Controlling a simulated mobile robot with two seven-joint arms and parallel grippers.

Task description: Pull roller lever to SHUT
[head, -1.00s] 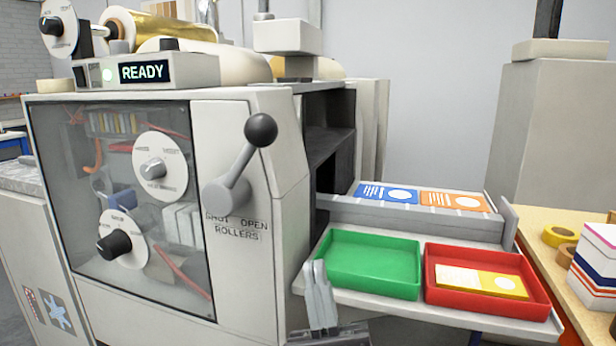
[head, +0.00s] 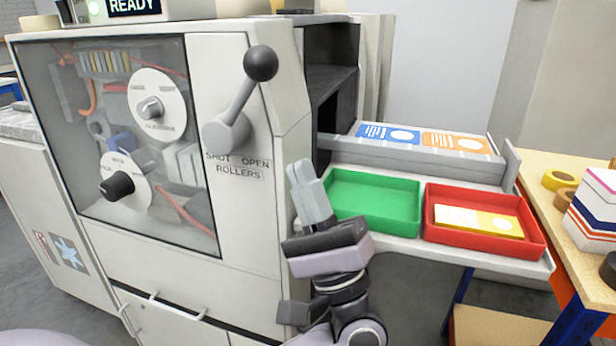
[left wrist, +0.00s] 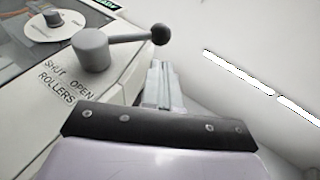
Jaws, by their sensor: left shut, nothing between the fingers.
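The roller lever (head: 240,100) is a grey arm with a black ball knob (head: 261,63) on the machine's front panel. It tilts up and to the right from its round hub, toward the OPEN side of the SHUT / OPEN ROLLERS label (head: 238,166). My left gripper (head: 301,167) is shut and empty, pointing up, below and to the right of the lever and apart from it in the head view. In the left wrist view the lever (left wrist: 122,40) and its knob (left wrist: 160,34) show just beyond my fingertips (left wrist: 156,66). My right gripper is not in view.
The machine (head: 190,262) has a clear window with two dials. A green tray (head: 372,227) and a red tray (head: 450,247) with cards stand on the shelf at right, close to my gripper. A wooden table (head: 562,222) with tape rolls is at far right.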

